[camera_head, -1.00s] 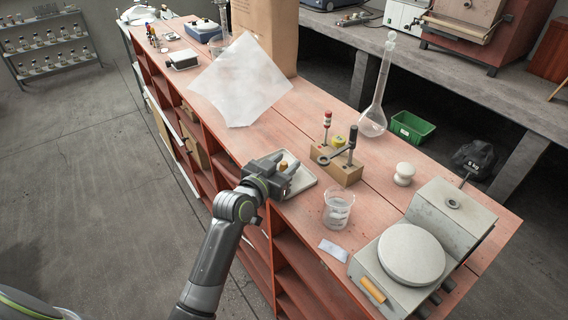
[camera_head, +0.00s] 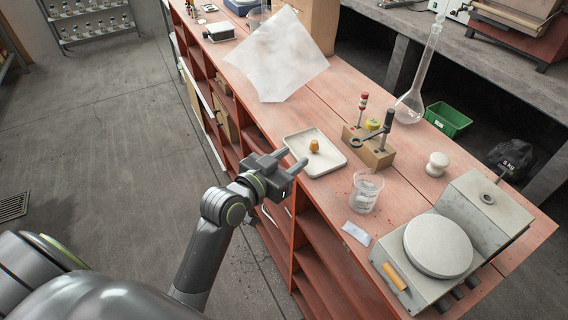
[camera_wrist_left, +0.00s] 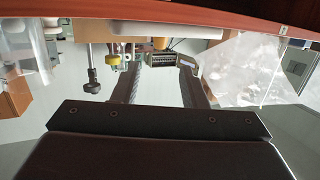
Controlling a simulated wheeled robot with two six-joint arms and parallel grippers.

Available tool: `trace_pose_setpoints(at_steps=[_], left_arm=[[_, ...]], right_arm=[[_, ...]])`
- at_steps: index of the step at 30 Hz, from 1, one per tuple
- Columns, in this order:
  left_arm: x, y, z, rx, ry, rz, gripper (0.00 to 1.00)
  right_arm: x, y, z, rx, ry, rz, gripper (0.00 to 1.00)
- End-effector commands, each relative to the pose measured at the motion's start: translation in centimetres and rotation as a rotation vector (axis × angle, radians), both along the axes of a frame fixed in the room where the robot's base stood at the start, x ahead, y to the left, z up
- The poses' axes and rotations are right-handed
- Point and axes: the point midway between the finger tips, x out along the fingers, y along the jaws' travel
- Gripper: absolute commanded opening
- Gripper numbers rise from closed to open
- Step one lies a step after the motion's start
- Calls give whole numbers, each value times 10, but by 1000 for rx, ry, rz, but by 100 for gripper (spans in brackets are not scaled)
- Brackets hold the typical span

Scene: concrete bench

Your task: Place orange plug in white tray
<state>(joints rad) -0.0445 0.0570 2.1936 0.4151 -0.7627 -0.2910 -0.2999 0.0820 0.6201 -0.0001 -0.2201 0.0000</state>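The orange plug (camera_head: 314,146) stands in the white tray (camera_head: 332,168), near the tray's middle, in the head view. My left gripper (camera_head: 293,159) is open and empty, just off the tray's front-left side, with its fingers pointing toward the tray. The plug is clear of both fingers. In the left wrist view the two fingers (camera_wrist_left: 158,68) are spread apart with nothing held between them. My right gripper is not in view.
A wooden block with upright tools (camera_head: 372,146) stands right of the tray. A glass beaker (camera_head: 366,190), a white label (camera_head: 356,233) and a hot-plate-like device (camera_head: 438,247) are nearer. A large translucent sheet (camera_head: 268,60) lies behind.

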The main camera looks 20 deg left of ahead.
Motion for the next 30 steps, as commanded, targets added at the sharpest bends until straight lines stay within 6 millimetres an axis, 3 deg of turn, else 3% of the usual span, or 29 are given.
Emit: trace_pose_setpoints(at_steps=[6, 23, 26, 30], left_arm=[[-18, 5, 3, -1, 0, -1, 39], [-21, 6, 1, 2, 8, 1, 39], [-32, 11, -16, 21, 75, 12, 39], [-78, 30, -70, 84, 316, 66, 39]], right_arm=[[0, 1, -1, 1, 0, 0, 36], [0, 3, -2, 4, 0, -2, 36], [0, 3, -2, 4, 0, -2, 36], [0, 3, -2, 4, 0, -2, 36]])
